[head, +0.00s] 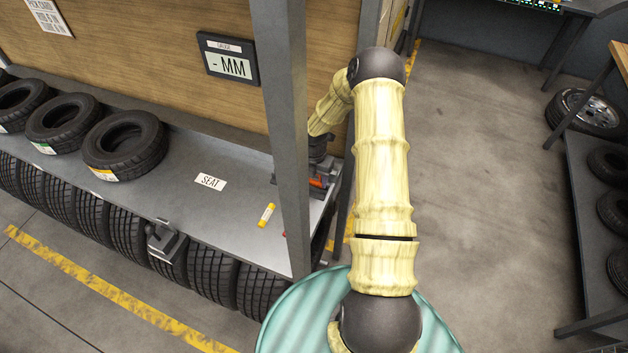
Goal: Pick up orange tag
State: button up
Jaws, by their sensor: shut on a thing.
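My gripper (319,185) is low at the right end of the grey shelf (190,188), partly hidden behind the upright post and my own arm. A small orange patch, the orange tag (317,183), shows at its jaws. The gripper is shut on it. The jaw tips and most of the tag are hidden, so I cannot tell whether the tag touches the shelf.
A grey post (285,120) stands just left of my gripper. A yellow-and-white tube (267,215) lies on the shelf near a SEAT label (210,182). Several tyres (124,146) lie on the shelf's left. Floor on the right (480,180) is clear.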

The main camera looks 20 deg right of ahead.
notch_tip(320, 180, up, 10)
jog(key=shift+b, duration=1.15)
dwell(0.6)
jog(key=a+f+m, duration=0.2)
jog(key=f+m, duration=0.1)
jog(key=m, duration=1)
jog(key=s+a+f+m, duration=0.1)
jog(key=a+f+m, duration=0.1)
jog(key=m, duration=1.2)
jog(key=shift+s+f, duration=0.2)
jog(key=shift+f, duration=0.4)
